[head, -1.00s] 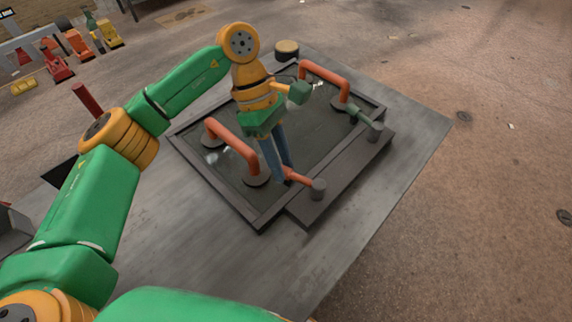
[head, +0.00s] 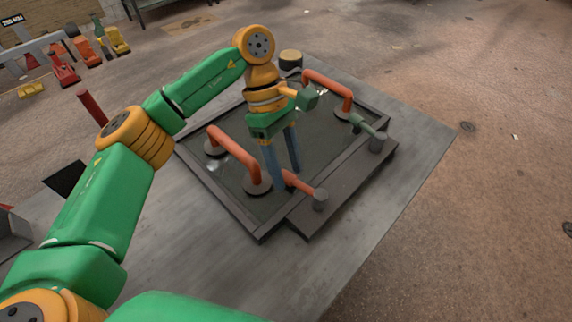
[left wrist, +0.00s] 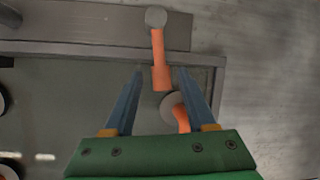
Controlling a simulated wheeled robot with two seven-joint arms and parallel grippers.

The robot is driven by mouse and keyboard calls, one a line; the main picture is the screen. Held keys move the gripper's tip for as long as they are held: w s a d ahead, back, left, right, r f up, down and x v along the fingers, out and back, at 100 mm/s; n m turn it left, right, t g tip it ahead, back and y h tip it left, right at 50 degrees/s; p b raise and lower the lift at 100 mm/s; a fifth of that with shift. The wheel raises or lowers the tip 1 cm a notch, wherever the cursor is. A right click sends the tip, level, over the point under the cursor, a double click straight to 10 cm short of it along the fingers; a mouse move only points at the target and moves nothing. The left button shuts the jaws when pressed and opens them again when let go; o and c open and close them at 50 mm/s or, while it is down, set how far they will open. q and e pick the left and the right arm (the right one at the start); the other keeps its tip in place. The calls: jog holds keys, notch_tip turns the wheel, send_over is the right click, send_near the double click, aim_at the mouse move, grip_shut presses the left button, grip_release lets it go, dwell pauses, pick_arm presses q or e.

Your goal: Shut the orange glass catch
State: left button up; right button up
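The orange glass catch (head: 302,187) is a short orange bar on a grey round pivot at the front ledge of the dark frame. In the left wrist view the catch (left wrist: 158,55) reaches from its pivot across the frame rim, its free end over the glass. My left gripper (head: 287,180) points down over the glass with its blue fingers apart and empty. In the left wrist view the catch's free end appears between the fingertips of my left gripper (left wrist: 160,72); I cannot tell whether they touch it. My right gripper is not in view.
Two orange arched handles on round grey pads, a left one (head: 232,150) and a right one (head: 328,82), stand on the glass (head: 225,180). A green catch (head: 362,127) sits on the ledge's right part. The grey bench top (head: 400,190) is clear at right.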

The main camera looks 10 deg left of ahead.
pick_arm(q)
jog(key=v, duration=0.7)
jog(key=shift+p, duration=0.4)
